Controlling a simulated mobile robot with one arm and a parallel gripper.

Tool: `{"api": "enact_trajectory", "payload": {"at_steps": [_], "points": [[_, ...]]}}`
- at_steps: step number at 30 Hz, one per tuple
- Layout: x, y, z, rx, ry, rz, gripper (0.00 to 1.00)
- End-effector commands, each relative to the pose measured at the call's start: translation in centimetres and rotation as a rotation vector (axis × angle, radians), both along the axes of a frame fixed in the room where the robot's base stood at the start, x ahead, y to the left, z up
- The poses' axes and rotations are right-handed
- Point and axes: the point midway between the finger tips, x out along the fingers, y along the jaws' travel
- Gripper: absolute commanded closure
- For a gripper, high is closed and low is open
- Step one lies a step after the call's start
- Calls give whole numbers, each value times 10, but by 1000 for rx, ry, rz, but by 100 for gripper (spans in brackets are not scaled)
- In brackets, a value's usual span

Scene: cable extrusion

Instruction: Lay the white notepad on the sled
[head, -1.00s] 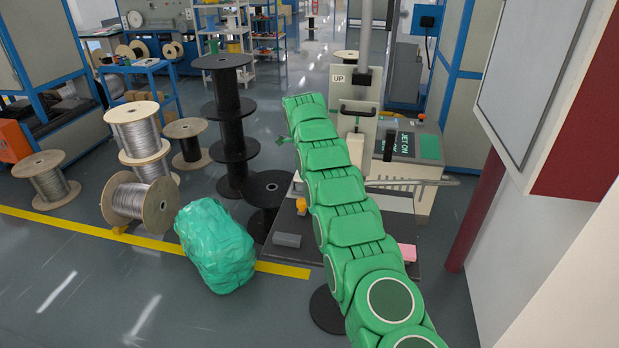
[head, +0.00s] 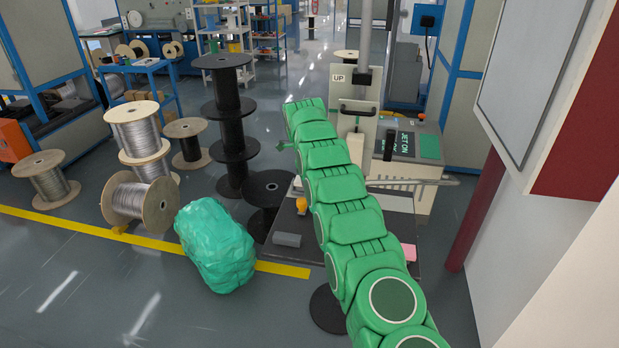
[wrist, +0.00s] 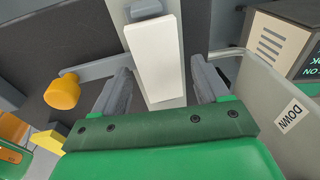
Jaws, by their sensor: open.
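A white, block-like pad, which I take for the notepad (wrist: 155,55), is in the upper middle of the wrist view. It lies along a pale grey strip, perhaps the sled (wrist: 167,103), whose lower end shows beyond the pad. My gripper (wrist: 163,80) is open, with one grey finger on each side of the pad's lower end. Gaps show between the pad and both fingers. In the head view my green arm hides most of the gripper. A pale upright block (head: 356,148) stands there beside the arm; I cannot tell if it is the same pad.
A yellow knob (wrist: 62,93) on a grey arm is left of the gripper in the wrist view. A panel marked DOWN (wrist: 289,116) is close on the right. In the head view, a grey block (head: 287,240) and a pink pad (head: 409,252) lie on the dark platform.

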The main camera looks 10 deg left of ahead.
Motion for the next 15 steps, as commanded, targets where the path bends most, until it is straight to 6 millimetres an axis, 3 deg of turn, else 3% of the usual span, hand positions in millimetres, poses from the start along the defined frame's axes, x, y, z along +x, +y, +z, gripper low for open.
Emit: {"api": "enact_trajectory", "payload": {"at_steps": [8, 15], "points": [[0, 0, 2, 0, 0, 0, 25], [-1, 3, 21, 2, -5, 1, 25]]}}
